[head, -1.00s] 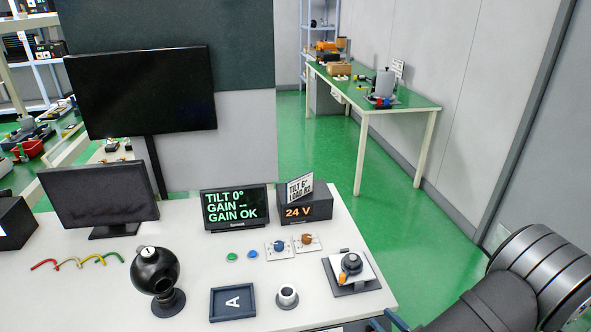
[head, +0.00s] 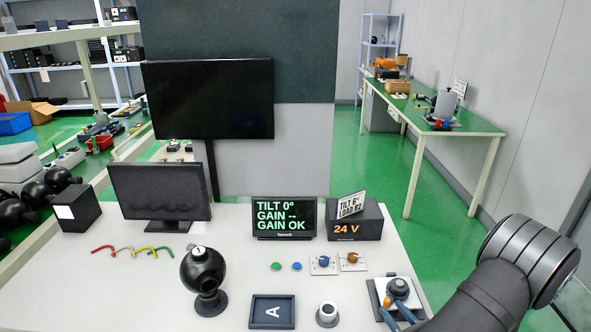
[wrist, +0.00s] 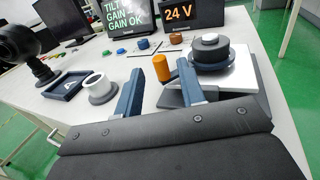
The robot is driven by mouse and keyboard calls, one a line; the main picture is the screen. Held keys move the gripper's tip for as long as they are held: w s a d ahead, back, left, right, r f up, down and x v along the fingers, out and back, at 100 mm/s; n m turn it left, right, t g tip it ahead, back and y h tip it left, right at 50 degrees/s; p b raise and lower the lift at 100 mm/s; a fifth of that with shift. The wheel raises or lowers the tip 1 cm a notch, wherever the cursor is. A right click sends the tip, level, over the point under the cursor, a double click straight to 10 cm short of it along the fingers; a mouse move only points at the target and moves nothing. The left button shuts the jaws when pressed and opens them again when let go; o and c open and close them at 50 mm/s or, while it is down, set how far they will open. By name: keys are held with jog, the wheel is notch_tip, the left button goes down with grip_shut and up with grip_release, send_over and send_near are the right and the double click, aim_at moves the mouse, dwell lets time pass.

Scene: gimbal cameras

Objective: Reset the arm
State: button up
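My gripper (wrist: 160,82) is open in the wrist view, its two blue fingers apart with nothing held. That mount has a dark round body (wrist: 209,47) on a white plate (wrist: 235,72) over a dark base. An orange cylinder (wrist: 162,68) shows beyond the gap between the fingertips, apart from them as far as I can tell. My arm comes in from the right.
On the white table (head: 140,285) are a dark tray marked A (head: 272,311), a white-topped cup (head: 327,314), a black ball camera (head: 204,272), a display reading TILT 0°, GAIN --, GAIN OK (head: 284,217), and a 24 V box (head: 355,222). Knobs and buttons line the middle. The left front is clear.

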aim_at(387, 299)
jog(key=shift+x, duration=2.15)
jog(key=v, duration=1.7)
jog(key=x, duration=1.7)
jog(key=s+d+g, duration=0.1)
jog(key=s+d, duration=0.3)
jog(key=s, duration=0.4)
jog(key=s+d+r+n+g+y, duration=0.1)
jog(key=s+d, duration=0.3)
jog(key=s, duration=0.4)
jog(key=shift+r+n+g+y, duration=0.3)
jog(key=shift+g, duration=0.5)
jog(key=shift+w, duration=0.1)
